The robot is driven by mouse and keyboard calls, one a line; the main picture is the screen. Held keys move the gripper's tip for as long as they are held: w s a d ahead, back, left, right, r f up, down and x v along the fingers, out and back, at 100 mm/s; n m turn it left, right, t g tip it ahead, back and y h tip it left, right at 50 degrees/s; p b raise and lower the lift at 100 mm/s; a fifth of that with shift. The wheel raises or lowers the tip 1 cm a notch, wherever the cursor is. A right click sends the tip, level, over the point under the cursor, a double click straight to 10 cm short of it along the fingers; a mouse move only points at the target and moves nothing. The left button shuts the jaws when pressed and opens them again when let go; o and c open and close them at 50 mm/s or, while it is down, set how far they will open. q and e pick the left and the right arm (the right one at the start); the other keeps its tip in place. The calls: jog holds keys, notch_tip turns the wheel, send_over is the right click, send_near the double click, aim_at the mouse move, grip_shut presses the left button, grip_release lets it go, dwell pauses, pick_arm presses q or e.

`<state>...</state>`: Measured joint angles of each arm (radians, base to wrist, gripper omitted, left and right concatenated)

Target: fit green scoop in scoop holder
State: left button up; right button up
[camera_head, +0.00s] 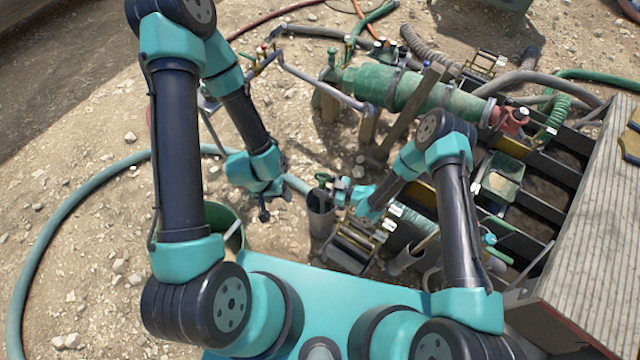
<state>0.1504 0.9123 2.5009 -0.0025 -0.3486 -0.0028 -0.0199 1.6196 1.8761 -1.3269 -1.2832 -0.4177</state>
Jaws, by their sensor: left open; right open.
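A grey upright tube (321,220), which looks like the scoop holder, stands just in front of my teal body. A small dark green piece (323,179) shows at its mouth, beside my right gripper (338,190). It may be the green scoop's handle; the rest of it is hidden and I cannot tell how deep it sits. My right gripper is open at the tube's upper right rim, close to the green piece. My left gripper (267,208) is open and empty, low over the gravel to the left of the tube.
A green bucket (233,238) stands at the left, partly behind my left arm. A rack of black bars (535,205) with a green tray (500,178) lies at the right. A large green pipe (425,95) and hoses fill the back. Gravel at the left is mostly open.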

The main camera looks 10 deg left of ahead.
jog(key=d, duration=1.1)
jog(key=shift+s+d, duration=0.3)
jog(key=shift+d, duration=0.1)
jog(key=shift+s+a, duration=0.3)
dwell(0.7)
